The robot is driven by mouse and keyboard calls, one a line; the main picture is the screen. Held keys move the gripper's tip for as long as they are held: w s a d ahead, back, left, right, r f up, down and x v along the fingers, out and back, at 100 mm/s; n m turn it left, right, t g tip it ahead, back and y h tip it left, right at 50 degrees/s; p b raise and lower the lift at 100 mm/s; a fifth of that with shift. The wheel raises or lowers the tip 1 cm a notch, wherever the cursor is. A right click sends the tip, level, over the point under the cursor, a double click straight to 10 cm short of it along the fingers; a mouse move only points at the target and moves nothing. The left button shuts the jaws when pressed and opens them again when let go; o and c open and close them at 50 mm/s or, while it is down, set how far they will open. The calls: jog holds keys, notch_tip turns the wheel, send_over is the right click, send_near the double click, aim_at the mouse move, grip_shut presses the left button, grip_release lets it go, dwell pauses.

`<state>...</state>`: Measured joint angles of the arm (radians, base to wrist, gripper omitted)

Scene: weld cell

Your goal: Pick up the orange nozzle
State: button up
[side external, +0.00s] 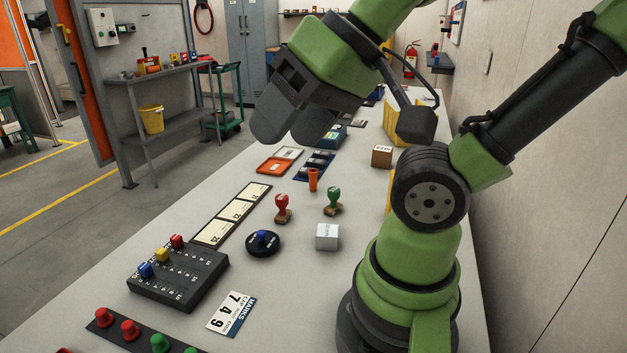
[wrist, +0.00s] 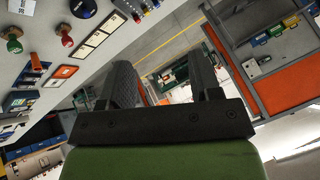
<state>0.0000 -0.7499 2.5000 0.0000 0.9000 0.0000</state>
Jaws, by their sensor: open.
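The orange nozzle (side external: 313,180) is a small upright orange piece on the bench in the side view. It stands between the dark blue rack and the red and green stamps. My gripper (side external: 290,125) is open and empty, raised well above the bench, above and to the left of the nozzle in the side picture. In the wrist view my gripper's two dark fingers (wrist: 163,78) are apart, with the distant floor and furniture between them.
Near the nozzle are a red stamp (side external: 282,208), a green stamp (side external: 333,200), a dark blue rack (side external: 322,158), an orange tray (side external: 272,166) and a white block (side external: 327,237). A dark pegged block (side external: 180,278) lies nearer the front. Bare bench surrounds the stamps.

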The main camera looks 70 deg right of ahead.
jog(key=shift+w, duration=0.1)
jog(key=w+d+m+h, duration=0.2)
jog(key=w+d+m, duration=0.5)
jog(key=w+m, duration=0.25)
jog(key=m+g+h, duration=0.3)
jog(key=m+g, duration=0.1)
jog(key=m, duration=2.6)
send_over(314, 170)
jog(key=s+a, duration=0.2)
notch_tip(314, 170, down, 21)
jog(key=x, duration=0.4)
jog(key=shift+w+d+f, duration=0.1)
jog(key=shift+f, duration=0.15)
jog(key=shift+a+x, duration=0.15)
jog(key=shift+x, duration=1.3)
jog(key=shift+a+x, duration=0.15)
jog(key=shift+x, duration=1.3)
jog(key=c, duration=1)
